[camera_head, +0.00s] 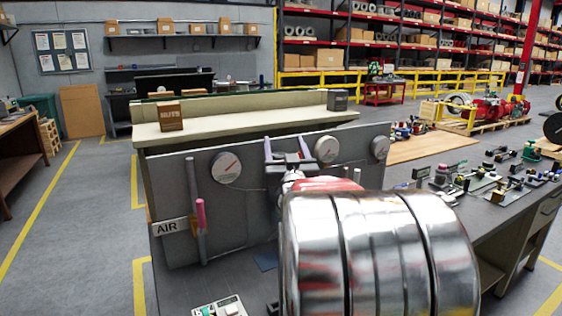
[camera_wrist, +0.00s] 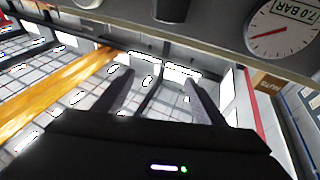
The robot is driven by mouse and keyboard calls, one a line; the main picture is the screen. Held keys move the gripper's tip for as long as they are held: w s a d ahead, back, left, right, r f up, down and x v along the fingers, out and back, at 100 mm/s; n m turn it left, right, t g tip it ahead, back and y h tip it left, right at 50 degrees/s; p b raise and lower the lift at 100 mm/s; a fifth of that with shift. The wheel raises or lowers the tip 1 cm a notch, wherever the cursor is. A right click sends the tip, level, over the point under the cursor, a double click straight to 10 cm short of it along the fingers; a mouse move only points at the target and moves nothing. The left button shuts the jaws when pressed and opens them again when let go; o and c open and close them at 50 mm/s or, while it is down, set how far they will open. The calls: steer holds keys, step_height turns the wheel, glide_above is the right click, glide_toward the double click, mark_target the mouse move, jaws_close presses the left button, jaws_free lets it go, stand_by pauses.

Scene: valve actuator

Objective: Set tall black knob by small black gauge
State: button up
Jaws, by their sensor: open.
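My gripper (camera_head: 286,142) is in front of the grey panel (camera_head: 255,195) in the head view, with its two fingers up and apart. In the wrist view my gripper (camera_wrist: 158,80) is open, with nothing between its fingers. A dark cylindrical piece (camera_wrist: 172,9) is cut off by the top edge there; I cannot tell if it is the tall black knob. A white-faced gauge with a red needle (camera_wrist: 283,27) is at the upper right. In the head view a left gauge (camera_head: 226,167), a middle gauge (camera_head: 326,149) and a right gauge (camera_head: 380,147) are on the panel. I cannot single out a small black gauge.
A pipe with a pink handle (camera_head: 201,217) and an AIR sign (camera_head: 171,227) are at the panel's left. A NUTS box (camera_head: 169,116) stands on the shelf behind. Many small parts crowd the bench at right. My arm hides the bench's middle.

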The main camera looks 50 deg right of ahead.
steer(key=s+a+f+n+g+y, duration=0.1)
steer(key=s+f+n+y, duration=0.1)
steer(key=s+f+y, duration=0.2)
step_height(320, 180, down, 4)
steer(key=shift+s+a+r+y, duration=0.15)
steer(key=shift+s+y, duration=0.25)
steer(key=shift+s, duration=0.6)
steer(key=shift+w, duration=0.1)
steer(key=x, duration=1.3)
steer(key=shift+w, duration=0.25)
steer(key=c, duration=1.1)
steer(key=shift+o, duration=0.2)
steer(key=shift+w+a+m+g+h, duration=0.1)
steer(key=shift+w+m+g+h, duration=0.05)
steer(key=shift+m+g+h, duration=0.95)
steer(key=shift+w+a+m+g+h, duration=0.1)
steer(key=shift+m+g+h, duration=0.65)
steer(key=shift+h, duration=0.55)
steer(key=shift+w+m+g+h, duration=0.15)
steer(key=shift+m+g+h, duration=1.15)
steer(key=shift+g, duration=0.25)
